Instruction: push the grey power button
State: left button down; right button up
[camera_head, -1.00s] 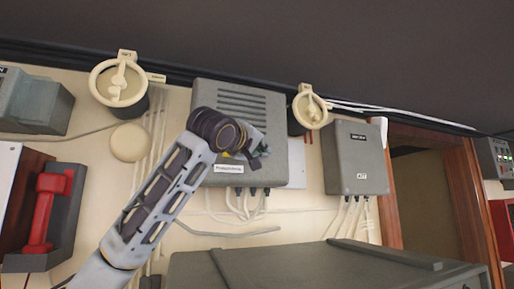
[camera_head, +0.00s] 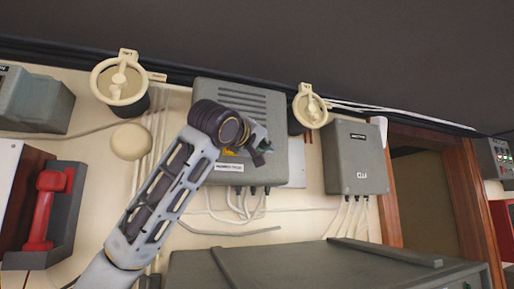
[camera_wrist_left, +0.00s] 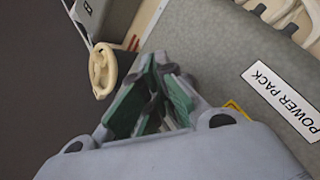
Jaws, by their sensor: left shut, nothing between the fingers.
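A grey power-pack box (camera_head: 268,100) with vent slots is mounted on the wall. Its white label also shows in the left wrist view, reading POWER PACK (camera_wrist_left: 284,101). My left gripper (camera_head: 264,150) is in front of the lower part of this box, and its fingers are shut with nothing between them. In the left wrist view the green-padded fingers (camera_wrist_left: 155,88) appear over the box's grey face, near a yellow sticker (camera_wrist_left: 237,110). I cannot make out the grey power button; the gripper covers part of the box face. My right gripper is not in view.
Cream round fittings (camera_head: 119,81) (camera_head: 310,106) flank the box. A smaller grey box (camera_head: 356,160) hangs to the right. A red handset (camera_head: 44,208) is at the left. Cables run below the box, above a large grey cabinet (camera_head: 300,268).

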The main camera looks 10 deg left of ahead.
pick_arm(q)
jog(key=shift+s+d+b, duration=0.4)
jog(key=shift+s+d, duration=0.25)
jog(key=shift+s, duration=0.35)
jog(key=shift+s+d+b, duration=0.35)
jog(key=shift+s+d, duration=0.25)
jog(key=shift+s, duration=0.35)
